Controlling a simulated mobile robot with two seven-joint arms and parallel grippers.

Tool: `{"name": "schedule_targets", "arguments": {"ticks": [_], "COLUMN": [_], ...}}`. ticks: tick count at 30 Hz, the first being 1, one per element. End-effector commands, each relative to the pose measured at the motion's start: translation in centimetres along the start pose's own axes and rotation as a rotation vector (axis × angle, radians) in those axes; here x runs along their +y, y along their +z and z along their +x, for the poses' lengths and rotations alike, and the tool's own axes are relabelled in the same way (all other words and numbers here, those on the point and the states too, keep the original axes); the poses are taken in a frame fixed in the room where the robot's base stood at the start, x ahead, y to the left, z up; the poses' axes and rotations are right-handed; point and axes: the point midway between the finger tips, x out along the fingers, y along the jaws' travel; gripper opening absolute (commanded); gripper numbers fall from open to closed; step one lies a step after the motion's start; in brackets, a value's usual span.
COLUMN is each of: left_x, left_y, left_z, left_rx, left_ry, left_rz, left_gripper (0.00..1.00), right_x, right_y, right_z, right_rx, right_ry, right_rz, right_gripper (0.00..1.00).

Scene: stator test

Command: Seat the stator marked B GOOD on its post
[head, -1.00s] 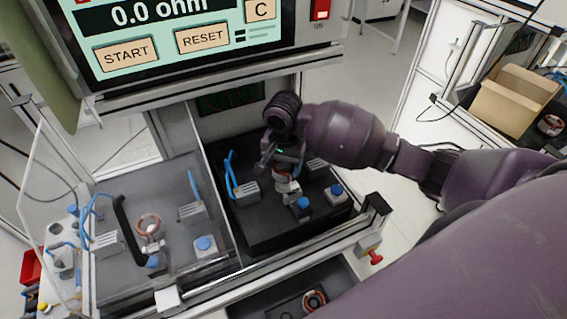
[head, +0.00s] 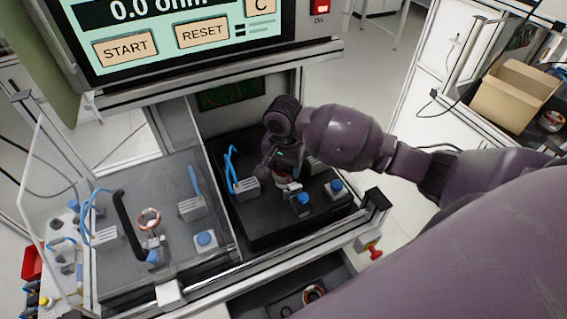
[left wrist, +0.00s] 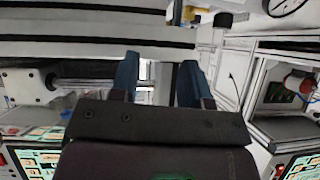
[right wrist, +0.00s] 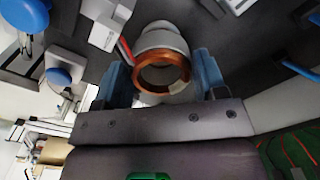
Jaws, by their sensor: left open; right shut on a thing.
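My right gripper (head: 282,175) is low over the black fixture plate in the right bay, pointing down. It is shut on a stator with a copper winding ring, which shows between the blue fingertips in the right wrist view (right wrist: 150,86). A pale grey round part (right wrist: 160,38) shows directly behind the copper ring (right wrist: 146,80). I cannot tell whether the stator surrounds the post or is just above it. No B GOOD marking is legible. My left gripper (left wrist: 157,80) is open and empty in the left wrist view, and is not seen in the head view.
Another copper-ringed stator (head: 149,219) stands in the left bay. Blue buttons (head: 303,198) and grey clamp blocks (head: 246,188) crowd the right bay. A further stator (head: 313,294) lies in the lower drawer. The test screen (head: 170,30) overhangs the bays. A cardboard box (head: 515,95) stands far right.

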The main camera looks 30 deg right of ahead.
Motion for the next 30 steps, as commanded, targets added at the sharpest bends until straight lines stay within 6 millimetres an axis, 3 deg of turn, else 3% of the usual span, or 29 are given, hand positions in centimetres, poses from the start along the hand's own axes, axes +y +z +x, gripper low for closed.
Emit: {"name": "schedule_targets", "arguments": {"ticks": [30], "left_x": [0.0], "left_y": [0.0], "left_z": [0.0], "left_rx": [0.001], "left_ry": [0.0], "left_rz": [0.0], "left_gripper": [0.43], "right_x": [0.0], "right_y": [-0.1], "right_z": [1.2], "right_rx": [0.0], "right_ry": [-0.002], "right_rz": [0.0], "right_gripper": [0.3]}}
